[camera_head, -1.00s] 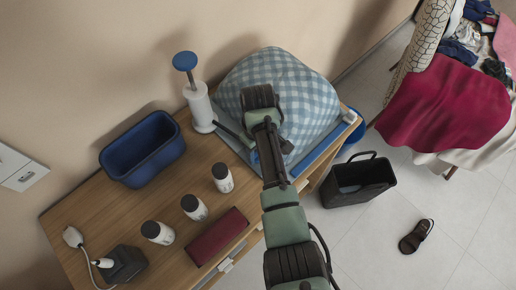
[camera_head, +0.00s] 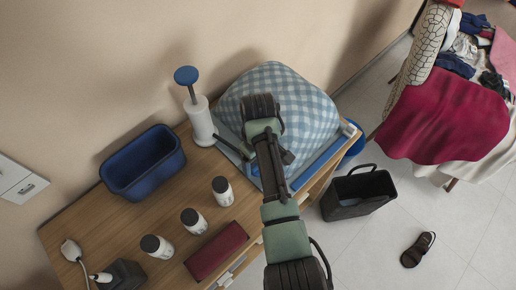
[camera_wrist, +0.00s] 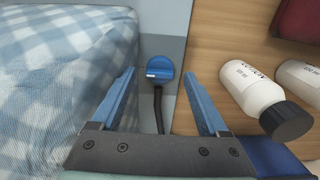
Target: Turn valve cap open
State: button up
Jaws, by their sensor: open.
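A blue round valve cap (camera_wrist: 160,68) with a small white mark shows in the wrist view. It sits on a flat grey-blue strip (camera_wrist: 165,18) beside a bulging blue-and-white plaid bundle (camera_wrist: 50,65). My gripper (camera_wrist: 159,76) is open, with one blue finger on each side of the cap in the picture. I cannot tell whether either finger touches it. A dark cord or tube runs from below the cap toward my gripper. In the head view the plaid bundle (camera_head: 305,105) lies on the wooden table, and my arm hides the cap.
A white pump with a blue top (camera_head: 201,120) stands beside the bundle. A blue bin (camera_head: 143,165), several white bottles with dark caps, such as one bottle (camera_head: 223,193), and a dark red box (camera_head: 215,252) are on the table (camera_head: 110,218). A black basket (camera_head: 357,195) stands on the floor.

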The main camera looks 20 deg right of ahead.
notch_tip(320, 180, up, 11)
jog(key=shift+r+p, duration=0.15)
jog(key=shift+p, duration=0.15)
dwell(0.5)
